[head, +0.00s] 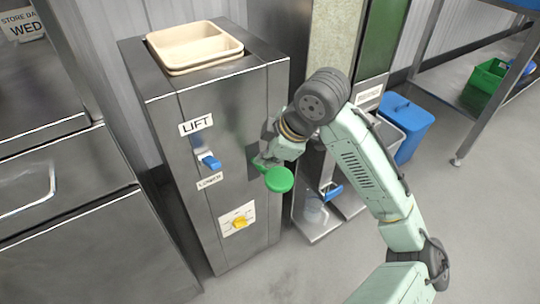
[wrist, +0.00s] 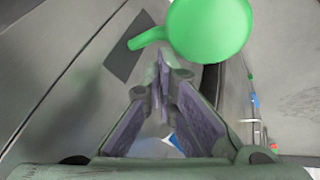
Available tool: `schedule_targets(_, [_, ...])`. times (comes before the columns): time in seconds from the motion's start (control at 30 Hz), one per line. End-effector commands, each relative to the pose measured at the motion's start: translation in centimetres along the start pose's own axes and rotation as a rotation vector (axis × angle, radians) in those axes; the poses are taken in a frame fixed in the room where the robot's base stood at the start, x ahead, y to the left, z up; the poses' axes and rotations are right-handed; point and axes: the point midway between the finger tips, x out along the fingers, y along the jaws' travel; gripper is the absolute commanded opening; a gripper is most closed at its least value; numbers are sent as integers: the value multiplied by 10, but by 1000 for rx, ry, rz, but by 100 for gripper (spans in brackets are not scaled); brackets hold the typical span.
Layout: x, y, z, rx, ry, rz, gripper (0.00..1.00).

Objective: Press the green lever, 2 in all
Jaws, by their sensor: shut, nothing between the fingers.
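The steel cabinet (head: 165,110) carries beige trays (head: 192,45) on top, a blue lever (head: 209,161) between LIFT and LOWER labels, and a yellow knob (head: 239,222). A second blue lever (head: 332,191) is to the right.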

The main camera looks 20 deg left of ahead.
Motion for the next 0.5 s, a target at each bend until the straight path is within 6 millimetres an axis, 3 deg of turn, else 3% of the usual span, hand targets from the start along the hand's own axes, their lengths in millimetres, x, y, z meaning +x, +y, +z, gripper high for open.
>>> schedule_targets(0.5, [-22,15,-15,0,-1,-1,0])
